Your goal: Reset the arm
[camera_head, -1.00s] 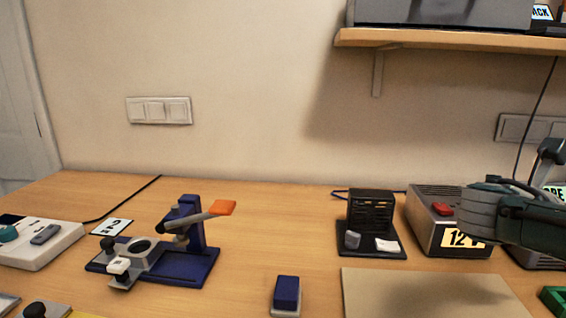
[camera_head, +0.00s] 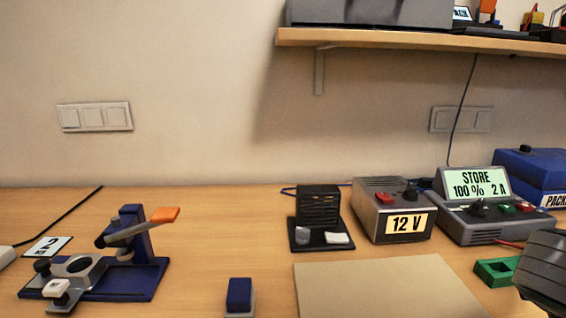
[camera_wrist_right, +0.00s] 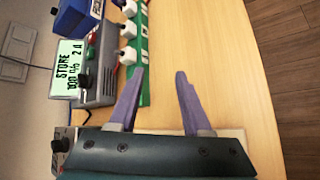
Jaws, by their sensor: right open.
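My right gripper (camera_wrist_right: 157,100) shows in the right wrist view with its two purple-grey fingers apart and nothing between them. It hangs over the wooden table (camera_wrist_right: 225,95), close to a green strip with white knobs (camera_wrist_right: 137,50). In the head view only a dark part of my right arm (camera_head: 545,270) shows at the right edge; its fingers are out of that picture. My left gripper is in neither view. A blue lever press with an orange handle tip (camera_head: 165,215) stands at the left of the table.
A beige mat (camera_head: 385,290) lies at the front middle, with a small blue block (camera_head: 239,295) left of it. Behind stand a black device (camera_head: 319,215), a 12 V supply (camera_head: 395,210) and a STORE unit (camera_head: 485,210). A green holder (camera_head: 495,272) is near my arm. A shelf (camera_head: 420,40) hangs above.

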